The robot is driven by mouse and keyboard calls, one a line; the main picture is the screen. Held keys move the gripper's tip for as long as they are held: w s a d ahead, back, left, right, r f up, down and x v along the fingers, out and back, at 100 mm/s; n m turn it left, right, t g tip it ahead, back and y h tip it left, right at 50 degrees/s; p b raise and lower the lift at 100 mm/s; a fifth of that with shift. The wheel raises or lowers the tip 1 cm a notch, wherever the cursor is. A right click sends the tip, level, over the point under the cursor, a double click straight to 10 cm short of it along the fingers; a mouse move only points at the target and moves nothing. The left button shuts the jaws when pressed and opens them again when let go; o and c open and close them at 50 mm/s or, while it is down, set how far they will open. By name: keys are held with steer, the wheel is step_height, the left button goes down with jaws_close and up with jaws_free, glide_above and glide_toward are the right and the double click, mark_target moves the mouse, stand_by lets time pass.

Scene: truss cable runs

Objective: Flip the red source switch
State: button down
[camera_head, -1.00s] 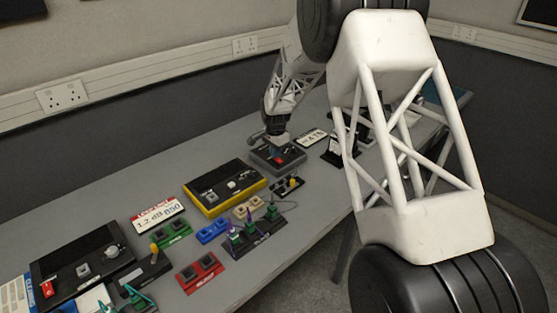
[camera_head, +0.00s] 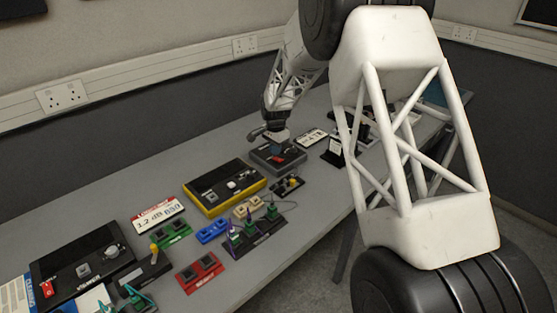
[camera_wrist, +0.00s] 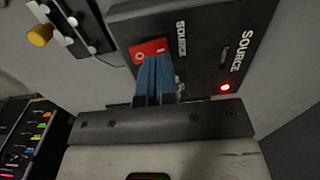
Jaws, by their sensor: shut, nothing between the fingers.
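A dark box (camera_wrist: 205,30) marked SOURCE fills the upper part of the wrist view. It carries a red rocker switch (camera_wrist: 148,49) with a white circle mark and a lit red lamp (camera_wrist: 224,87). My gripper (camera_wrist: 155,60) is shut and empty; its blue fingers lie over the lower part of the switch and hide some of it. I cannot tell whether they touch it. In the head view the source box (camera_head: 265,162) stands at the far part of the bench, with my gripper (camera_head: 277,150) just above it.
A yellow-edged box (camera_head: 213,200) stands nearer on the bench. Red (camera_head: 200,273), blue (camera_head: 212,231) and green (camera_head: 172,235) connector blocks lie around it. A dark box (camera_head: 82,262) is at the left. Bare bench lies behind the boxes along the wall.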

mark_target(276, 158)
steer(key=shift+r, duration=2.5)
steer(key=shift+s+d+r, duration=0.1)
steer(key=shift+d+r, duration=0.05)
steer(key=shift+r, duration=0.05)
steer(key=s+d+r+n, duration=0.1)
steer(key=s+d+r, duration=0.45)
steer(key=s, duration=0.25)
steer(key=s+d+r+n+t, duration=0.15)
steer(key=s+d+r, duration=0.25)
steer(key=s+r, duration=0.4)
steer(key=s+d+r+n, duration=0.2)
steer(key=s+d+r, duration=0.3)
steer(key=s, duration=0.4)
steer(key=s+d+n, duration=0.2)
steer(key=s+d, duration=0.2)
steer(key=s, duration=1.1)
steer(key=s+d+n+t, duration=0.1)
steer(key=s+d, duration=0.3)
steer(key=s, duration=1.1)
steer(key=shift+s+d+r+n, duration=0.15)
steer(key=shift+s+d+n, duration=0.05)
steer(key=shift+n, duration=0.45)
